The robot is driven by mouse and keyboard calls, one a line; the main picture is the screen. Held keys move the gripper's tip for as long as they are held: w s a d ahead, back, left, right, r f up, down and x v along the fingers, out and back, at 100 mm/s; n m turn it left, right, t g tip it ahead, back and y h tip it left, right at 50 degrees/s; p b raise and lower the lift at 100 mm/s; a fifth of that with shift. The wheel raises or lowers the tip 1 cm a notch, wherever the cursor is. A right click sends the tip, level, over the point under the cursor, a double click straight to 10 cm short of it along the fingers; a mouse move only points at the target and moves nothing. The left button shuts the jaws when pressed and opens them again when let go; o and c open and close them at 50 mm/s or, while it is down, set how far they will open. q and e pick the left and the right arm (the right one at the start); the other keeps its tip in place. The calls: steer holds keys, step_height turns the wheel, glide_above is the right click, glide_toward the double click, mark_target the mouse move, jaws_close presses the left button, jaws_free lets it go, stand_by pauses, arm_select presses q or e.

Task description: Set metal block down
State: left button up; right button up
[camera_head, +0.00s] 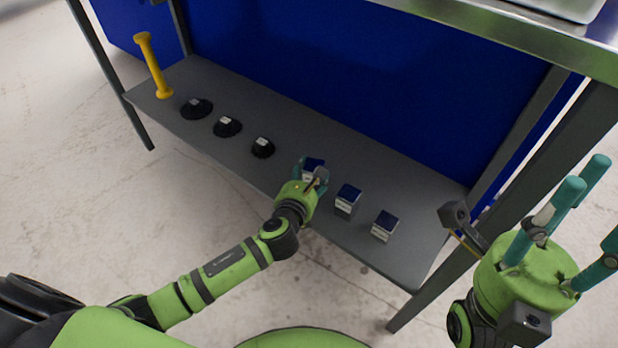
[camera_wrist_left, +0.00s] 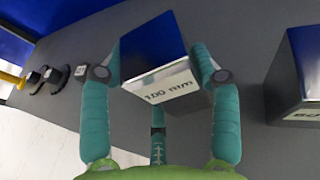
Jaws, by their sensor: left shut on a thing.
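My left gripper (camera_head: 311,177) is at the lower shelf, shut on a metal block (camera_head: 314,162). In the left wrist view, the teal fingers of the left gripper (camera_wrist_left: 158,75) close on both sides of this block (camera_wrist_left: 155,45), which has a dark blue reflecting top and a front label reading "100 mm". The block looks upright at the shelf; I cannot tell whether its base touches it. My right gripper (camera_head: 592,205) is at the right, its teal fingers spread, empty and away from the shelf.
Two similar metal blocks (camera_head: 348,197) (camera_head: 384,225) stand to the right on the grey shelf (camera_head: 420,185). A steel tabletop (camera_head: 500,22) overhangs the shelf; a blue panel (camera_head: 350,80) closes the back.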

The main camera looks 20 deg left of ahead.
arm_select(q)
steer(key=shift+r, duration=0.1)
steer(key=o, duration=1.7)
